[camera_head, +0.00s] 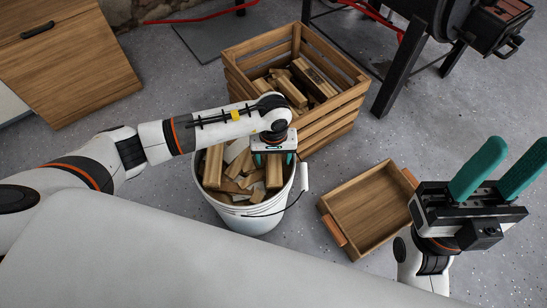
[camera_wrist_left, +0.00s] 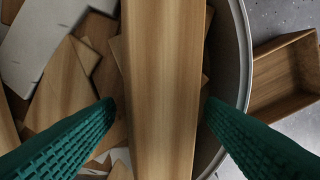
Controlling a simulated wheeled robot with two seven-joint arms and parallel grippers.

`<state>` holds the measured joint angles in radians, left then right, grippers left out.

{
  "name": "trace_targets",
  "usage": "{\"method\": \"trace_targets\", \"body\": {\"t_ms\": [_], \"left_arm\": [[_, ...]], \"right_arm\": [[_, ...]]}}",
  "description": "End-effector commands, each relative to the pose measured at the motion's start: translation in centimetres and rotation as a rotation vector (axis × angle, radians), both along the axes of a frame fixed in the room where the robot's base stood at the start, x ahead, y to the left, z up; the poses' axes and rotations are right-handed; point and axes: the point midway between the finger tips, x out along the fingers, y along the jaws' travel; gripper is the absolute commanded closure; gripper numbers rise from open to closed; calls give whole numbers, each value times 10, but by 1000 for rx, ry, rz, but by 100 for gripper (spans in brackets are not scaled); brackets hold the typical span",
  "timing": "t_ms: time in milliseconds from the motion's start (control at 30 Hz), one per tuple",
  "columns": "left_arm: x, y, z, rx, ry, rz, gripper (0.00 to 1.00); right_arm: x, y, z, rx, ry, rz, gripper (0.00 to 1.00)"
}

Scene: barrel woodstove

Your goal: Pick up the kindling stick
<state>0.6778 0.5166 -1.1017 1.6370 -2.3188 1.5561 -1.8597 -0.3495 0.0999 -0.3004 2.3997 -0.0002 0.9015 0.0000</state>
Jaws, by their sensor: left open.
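Several wooden kindling sticks and pieces fill a white bucket (camera_head: 245,222) on the floor. One kindling stick (camera_head: 274,174) stands near the bucket's right inner wall. In the left wrist view this stick (camera_wrist_left: 160,60) is a broad, pale-brown bar running up the middle. My left gripper (camera_head: 274,160) points down over the bucket, above this stick. Its green fingers are open, one on each side of the stick, with a gap showing to the right one; contact at the left is unclear. The stick's lower end is hidden. My right gripper (camera_head: 517,165) is open and empty at the right.
A slatted wooden crate (camera_head: 318,130) with several wood pieces stands behind the bucket. A shallow wooden tray (camera_head: 347,190) lies to its right. A black stove on legs (camera_head: 402,65) is at the back right, a wooden cabinet (camera_head: 65,65) at the back left. A pale surface (camera_head: 170,260) fills the foreground.

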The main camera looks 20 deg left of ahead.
Motion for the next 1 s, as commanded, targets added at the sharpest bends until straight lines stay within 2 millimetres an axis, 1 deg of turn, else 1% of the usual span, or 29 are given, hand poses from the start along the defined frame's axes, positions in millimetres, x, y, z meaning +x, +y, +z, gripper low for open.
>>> {"method": "trace_targets", "body": {"t_ms": [67, 300, 367, 633, 733, 833, 867, 900, 1000], "left_arm": [[0, 0, 0, 0, 0, 0, 36], [0, 0, 0, 0, 0, 0, 76], [0, 0, 0, 0, 0, 0, 85], [0, 0, 4, -1, -1, 0, 85], [1, 0, 15, -1, -3, 0, 85], [1, 1, 34, 0, -3, -1, 85], [0, 0, 36, 1, -2, -1, 85], [1, 0, 41, 0, -2, -1, 85], [1, 0, 56, 0, -2, 0, 85]], "right_arm": [[0, 0, 0, 0, 1, 0, 58], [0, 0, 0, 0, 1, 0, 58], [0, 0, 0, 0, 1, 0, 58], [0, 0, 2, -1, 2, 0, 58], [0, 0, 7, -1, 2, 0, 58], [0, 0, 15, 0, 0, 0, 58], [4, 1, 14, -8, 25, -2, 58], [14, 3, 12, -28, 88, -6, 58], [34, 7, 8, -67, 208, -13, 58]]}}
